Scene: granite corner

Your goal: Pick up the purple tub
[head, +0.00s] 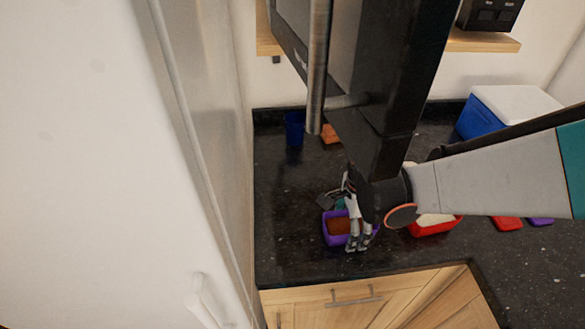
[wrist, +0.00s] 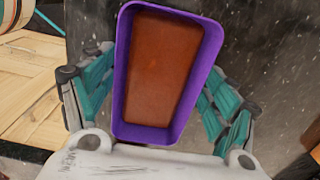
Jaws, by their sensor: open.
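The purple tub (head: 336,228) is a small open container with a brown-orange inside or filling. It sits on the dark granite counter near its front edge in the head view. In the wrist view the tub (wrist: 122,100) fills the middle, long side pointing away from my palm. My gripper (head: 355,232) is at the tub's right side and partly covers it in the head view. In the wrist view my gripper (wrist: 155,100) is open, with one teal-and-grey finger on each side of the tub. I cannot tell whether the fingers touch it.
A red tub with pale contents (head: 434,228) stands just right of my gripper. Red (head: 507,223) and purple (head: 540,221) items lie further right. A blue cup (head: 294,128) and an orange item (head: 330,134) are at the back. A blue-and-white cooler (head: 505,105) stands back right.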

